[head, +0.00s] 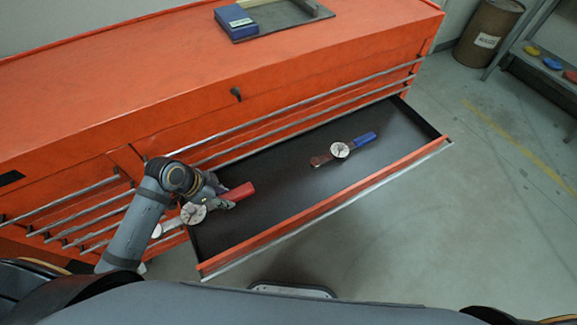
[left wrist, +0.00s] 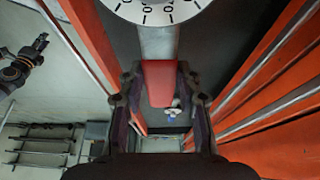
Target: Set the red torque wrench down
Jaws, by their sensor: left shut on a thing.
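The red torque wrench shows its red handle (head: 238,192) and white round dial (head: 193,213) in the head view, at the left end of the open drawer (head: 270,185). My left gripper (head: 222,190) is shut on it by the handle. In the left wrist view the red handle (left wrist: 158,82) lies between the two fingers, with the dial (left wrist: 155,8) cut off at the top edge. The wrench appears held above the drawer floor; the exact gap cannot be told. My right gripper (left wrist: 40,43) appears small at the left of the left wrist view; its jaws are unclear.
A second wrench with a blue handle (head: 364,139) and white dial lies on the dark drawer floor. The drawer's right end and middle are otherwise clear. A blue box (head: 236,22) and a grey tray (head: 290,14) sit on the orange cabinet top (head: 130,60).

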